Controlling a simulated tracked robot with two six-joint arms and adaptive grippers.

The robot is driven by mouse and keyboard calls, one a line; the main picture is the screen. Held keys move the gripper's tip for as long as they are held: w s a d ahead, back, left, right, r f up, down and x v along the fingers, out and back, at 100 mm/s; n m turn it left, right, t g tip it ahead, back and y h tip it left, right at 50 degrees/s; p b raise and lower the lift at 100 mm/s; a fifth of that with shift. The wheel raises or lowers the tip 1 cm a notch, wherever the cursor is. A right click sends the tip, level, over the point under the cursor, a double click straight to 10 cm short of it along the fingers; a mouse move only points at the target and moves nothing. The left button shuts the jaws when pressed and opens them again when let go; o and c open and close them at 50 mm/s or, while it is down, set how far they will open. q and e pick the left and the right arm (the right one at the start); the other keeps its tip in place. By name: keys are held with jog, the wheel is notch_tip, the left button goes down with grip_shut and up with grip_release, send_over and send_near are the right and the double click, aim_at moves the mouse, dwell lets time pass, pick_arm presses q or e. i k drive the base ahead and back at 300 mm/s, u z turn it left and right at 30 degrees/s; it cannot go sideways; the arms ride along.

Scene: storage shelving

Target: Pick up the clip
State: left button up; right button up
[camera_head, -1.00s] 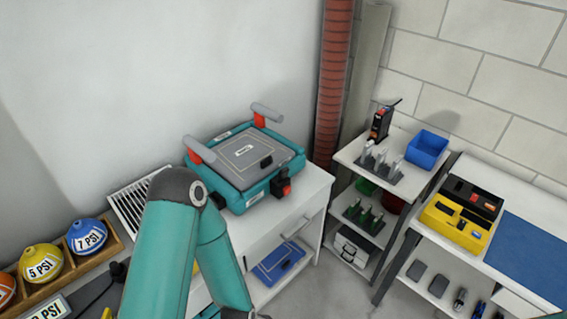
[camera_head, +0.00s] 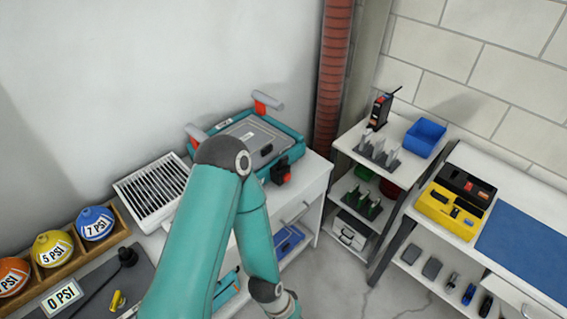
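I cannot tell for sure which thing is the clip. A small yellow piece (camera_head: 117,300) lies on a dark grey mat at the lower left. Several upright grey metal pieces stand in a dark holder (camera_head: 376,152) on the small white shelf's top. Several green-topped pieces stand in a similar holder (camera_head: 361,204) one level below. My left arm rises from the bottom and bends down again; its wrist reaches the lower edge and its gripper fingers are out of frame. My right gripper does not show.
A teal case (camera_head: 290,137) and a white vent grille (camera_head: 150,190) sit on the left counter. A wooden rack (camera_head: 110,243) holds coloured PSI balls. A blue bin (camera_head: 425,138) stands on the small shelf. A yellow-black box (camera_head: 450,213) and blue mat (camera_head: 525,245) are on the right table.

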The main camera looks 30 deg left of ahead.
aim_at(284, 161)
jog(key=z, duration=0.05)
jog(key=i, duration=1.85)
jog(key=u, duration=2.95)
jog(key=k, duration=0.9)
jog(key=u, duration=0.2)
jog(key=i, duration=0.5)
